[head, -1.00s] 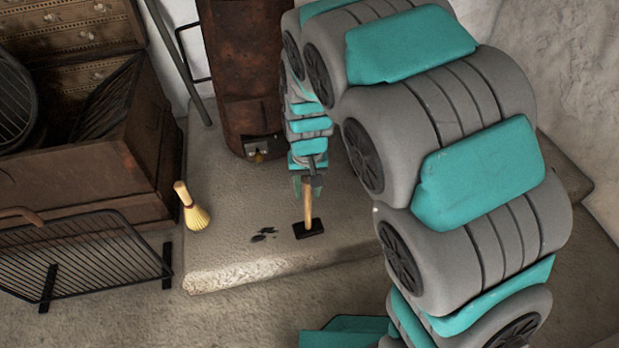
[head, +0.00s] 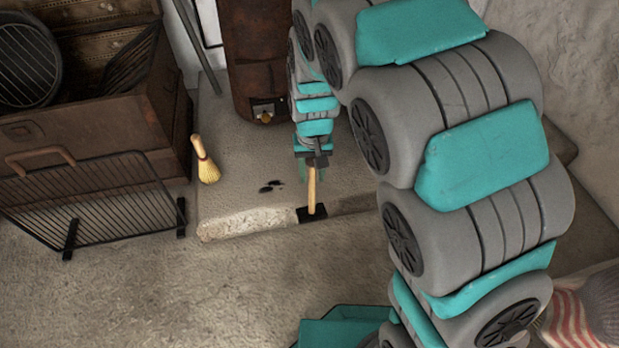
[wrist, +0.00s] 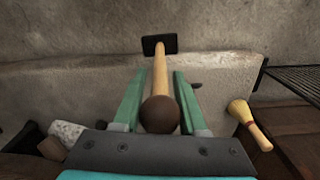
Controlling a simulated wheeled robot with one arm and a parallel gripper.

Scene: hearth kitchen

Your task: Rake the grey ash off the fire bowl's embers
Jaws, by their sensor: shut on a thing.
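My gripper (head: 314,164) is shut on the pale wooden handle of a small rake (head: 312,188). The rake points down, and its flat black head (head: 312,214) shows against the front edge of the stone hearth slab (head: 240,185). I cannot tell whether the head touches the slab. In the wrist view, my gripper (wrist: 158,82) has the handle between its green fingers, with a dark round knob (wrist: 159,114) at the near end and the black head (wrist: 160,44) farther out. I cannot make out a fire bowl, embers or grey ash in either view.
Small black lumps (head: 271,186) lie on the slab left of the rake. A rusty stove (head: 258,60) stands behind. A wire fire screen (head: 100,200) and wooden chest (head: 120,125) are left. Striped cloth (head: 575,320) is lower right. The front floor is clear.

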